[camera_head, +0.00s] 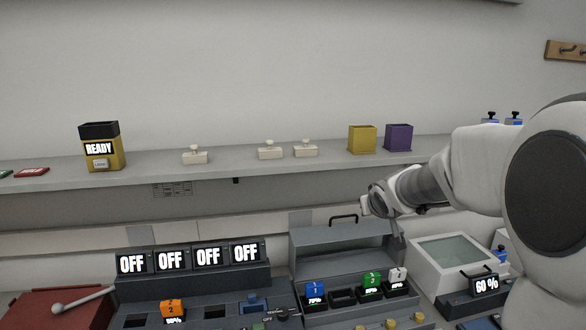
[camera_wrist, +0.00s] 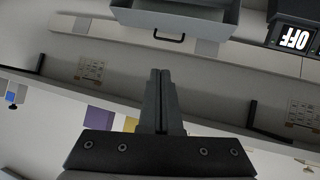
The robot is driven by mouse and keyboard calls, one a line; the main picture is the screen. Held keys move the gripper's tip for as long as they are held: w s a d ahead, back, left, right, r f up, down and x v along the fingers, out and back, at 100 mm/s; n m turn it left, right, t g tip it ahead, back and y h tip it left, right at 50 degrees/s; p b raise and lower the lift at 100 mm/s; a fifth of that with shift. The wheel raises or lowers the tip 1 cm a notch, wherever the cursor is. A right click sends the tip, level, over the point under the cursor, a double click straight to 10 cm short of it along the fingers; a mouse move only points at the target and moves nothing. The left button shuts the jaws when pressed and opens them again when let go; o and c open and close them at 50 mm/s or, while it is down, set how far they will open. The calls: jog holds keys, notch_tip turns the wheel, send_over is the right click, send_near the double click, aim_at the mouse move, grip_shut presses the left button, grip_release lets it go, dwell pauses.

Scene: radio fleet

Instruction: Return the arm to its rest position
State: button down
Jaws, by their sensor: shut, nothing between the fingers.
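My arm (camera_head: 480,165) reaches in from the right side of the head view, white with dark joints. Its end is folded near the back wall, above the grey lidded case. My gripper (camera_wrist: 160,72) shows in the wrist view with its two dark fingers pressed together and nothing between them. In the head view the fingers are mostly hidden or too small to make out. The gripper touches nothing that I can see.
A shelf (camera_head: 240,164) carries a yellow box marked READY (camera_head: 103,150), white stampers, a yellow bin (camera_head: 362,140) and a purple bin (camera_head: 399,138). Below stand OFF displays (camera_head: 190,258), a grey case with a handled lid (camera_head: 342,240) and a white basin (camera_head: 415,268).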

jog(key=s+a+g, duration=0.2)
jog(key=s, duration=1.6)
jog(key=s+a+f+m+g+y, duration=0.1)
jog(key=s+a+g, duration=0.2)
jog(key=s, duration=1.5)
jog(key=shift+w+a, duration=0.1)
jog(key=shift+a, duration=0.1)
